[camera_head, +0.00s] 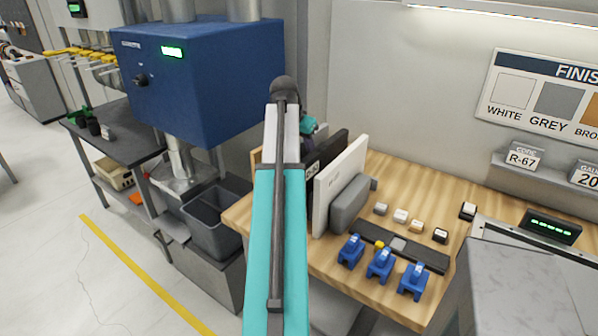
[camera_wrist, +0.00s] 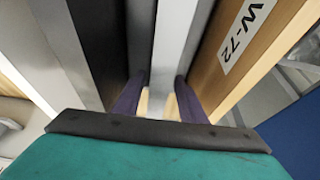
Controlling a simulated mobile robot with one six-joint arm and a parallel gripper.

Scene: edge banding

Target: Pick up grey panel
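In the wrist view, a light grey panel (camera_wrist: 175,38) stands on edge between a dark panel (camera_wrist: 85,40) and a wood-toned panel (camera_wrist: 228,62) labelled W-72. My gripper (camera_wrist: 157,104) is at its edge, one finger on each side, with pale pads beside the panel faces. Whether the pads press on it or only straddle it I cannot tell. In the head view, my teal arm hides most of my gripper and the grey panel. A white panel (camera_head: 338,188) and a dark panel (camera_head: 328,148) stand upright at the left of the wooden table (camera_head: 410,185).
A blue machine (camera_head: 200,75) and a dark bin (camera_head: 215,222) are on the left. A grey box-like unit (camera_head: 515,285) stands at front right.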

